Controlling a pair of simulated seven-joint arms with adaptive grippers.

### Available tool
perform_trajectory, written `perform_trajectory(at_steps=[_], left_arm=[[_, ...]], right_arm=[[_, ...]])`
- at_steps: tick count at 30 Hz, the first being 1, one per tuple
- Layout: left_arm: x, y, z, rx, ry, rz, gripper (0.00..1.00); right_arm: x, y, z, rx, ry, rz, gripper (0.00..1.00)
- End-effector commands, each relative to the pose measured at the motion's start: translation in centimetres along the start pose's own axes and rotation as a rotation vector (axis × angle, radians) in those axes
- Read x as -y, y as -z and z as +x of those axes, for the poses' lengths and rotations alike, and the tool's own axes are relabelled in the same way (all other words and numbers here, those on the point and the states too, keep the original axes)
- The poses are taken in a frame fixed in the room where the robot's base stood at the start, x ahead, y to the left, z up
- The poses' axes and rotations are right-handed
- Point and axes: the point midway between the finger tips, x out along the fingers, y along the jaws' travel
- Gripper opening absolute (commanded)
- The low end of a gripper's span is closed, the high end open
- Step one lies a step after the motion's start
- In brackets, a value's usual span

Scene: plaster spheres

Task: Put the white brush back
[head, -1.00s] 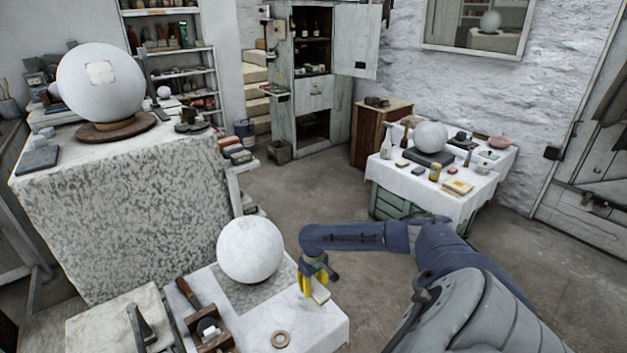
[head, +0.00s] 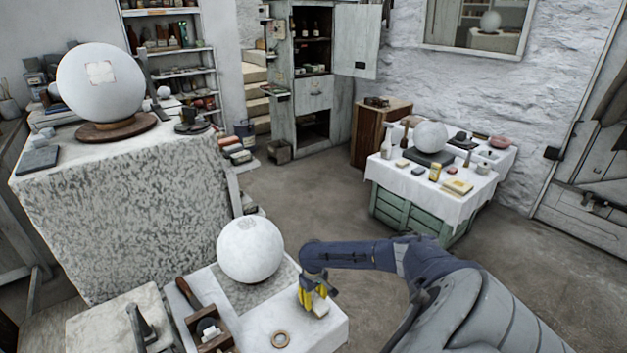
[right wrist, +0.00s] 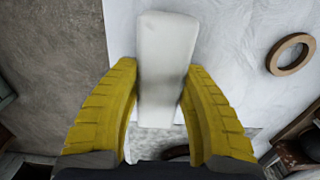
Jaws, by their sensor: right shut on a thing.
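My right gripper (head: 312,298) is over the right part of the near white table (head: 312,335), to the right of the near plaster sphere (head: 250,250). Its yellow fingers are shut on a pale, block-like thing, which I take for the white brush (head: 321,308). In the right wrist view the brush (right wrist: 166,45) sticks out past the fingertips, with a finger on each side. No bristles can be made out. I cannot tell whether it touches the tabletop. My left gripper is not in view.
A tan ring (head: 280,340) lies near the table's front. A wooden holder (head: 214,336) stands left of it, beside a brown-handled tool (head: 188,292). A grey mat (head: 262,293) lies by the near sphere. Bare floor (head: 305,200) lies beyond the table.

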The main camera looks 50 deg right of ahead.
Motion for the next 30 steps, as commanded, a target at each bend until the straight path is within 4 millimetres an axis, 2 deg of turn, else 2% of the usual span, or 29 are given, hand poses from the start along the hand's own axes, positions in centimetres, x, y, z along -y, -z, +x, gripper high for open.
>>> perform_trajectory(at_steps=[7,8,12,23,26,30], left_arm=[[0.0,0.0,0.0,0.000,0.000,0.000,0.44],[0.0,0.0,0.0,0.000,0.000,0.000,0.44],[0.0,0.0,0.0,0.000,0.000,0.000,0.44],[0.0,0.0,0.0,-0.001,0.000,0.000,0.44],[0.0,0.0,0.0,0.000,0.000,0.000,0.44],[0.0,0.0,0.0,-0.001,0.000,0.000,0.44]], right_arm=[[0.0,0.0,0.3,0.000,0.000,0.000,0.09],[0.0,0.0,0.3,0.000,0.000,0.000,0.45],[0.0,0.0,0.2,0.000,0.000,0.000,0.62],[0.0,0.1,-0.2,-0.001,0.000,0.000,0.62],[0.0,0.1,-1.3,-0.003,0.000,-0.002,0.62],[-0.1,0.1,-3.7,-0.003,-0.001,-0.002,0.62]])
